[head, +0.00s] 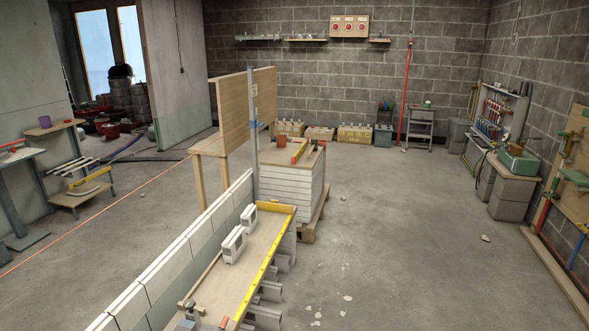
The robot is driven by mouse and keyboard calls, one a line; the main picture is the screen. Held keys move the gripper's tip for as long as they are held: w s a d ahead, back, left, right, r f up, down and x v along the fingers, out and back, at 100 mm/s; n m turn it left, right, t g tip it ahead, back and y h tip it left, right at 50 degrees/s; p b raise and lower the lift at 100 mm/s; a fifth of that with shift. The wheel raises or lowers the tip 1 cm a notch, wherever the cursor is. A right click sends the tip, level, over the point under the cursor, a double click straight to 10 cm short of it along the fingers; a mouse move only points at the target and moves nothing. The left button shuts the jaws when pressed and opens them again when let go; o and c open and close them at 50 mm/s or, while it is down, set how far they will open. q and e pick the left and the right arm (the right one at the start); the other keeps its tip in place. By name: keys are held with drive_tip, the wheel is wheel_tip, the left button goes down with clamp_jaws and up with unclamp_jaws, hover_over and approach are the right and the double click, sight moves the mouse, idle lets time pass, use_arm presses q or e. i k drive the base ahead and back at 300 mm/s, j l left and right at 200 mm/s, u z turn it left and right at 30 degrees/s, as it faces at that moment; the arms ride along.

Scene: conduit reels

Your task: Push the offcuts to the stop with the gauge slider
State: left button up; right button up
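Two white, block-like offcuts with dark openings lie on a narrow wooden bench top (213,289). The nearer offcut (233,244) and the farther offcut (249,218) are a little apart, both close to the block wall on the left. A yellow strip across the far end (277,208) looks like the stop; the farther offcut is short of it. A thin wooden bar (205,278) with a knobbed crosspiece at its near end (189,304) lies along the left side, perhaps the gauge slider. Neither of my grippers can be made out.
A yellow ruler strip (258,272) runs along the bench's right edge. A low block wall (165,272) borders its left. A stack of white boards on a pallet (290,183) stands beyond. The floor to the right is mostly clear, with small debris (317,314).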

sight(274, 206)
drive_tip(key=i+l+z, duration=0.1)
drive_tip(key=i+z, duration=0.4)
drive_tip(key=i, duration=1.6)
drive_tip(key=i+l+u, duration=0.1)
drive_tip(key=i+u, duration=0.3)
drive_tip(key=i, duration=0.25)
drive_tip(key=i+l+u, duration=0.45)
drive_tip(key=i, duration=0.15)
drive_tip(key=i+l+u, duration=0.4)
drive_tip(key=i, duration=0.2)
